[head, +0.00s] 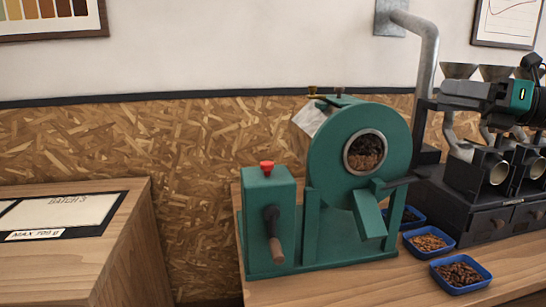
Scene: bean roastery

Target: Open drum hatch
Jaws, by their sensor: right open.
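The green drum roaster (333,140) stands on the wooden bench. Its round drum front has a metal-rimmed window (366,152) with brown beans behind it. My left gripper is out of view.
A green box (268,205) with a red button and a wooden-handled crank is left of the drum. Blue trays of beans (461,274) stand in front at right. A dark sample roaster (470,190) stands at right. A labelled wooden counter (130,240) is at left, across a gap.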

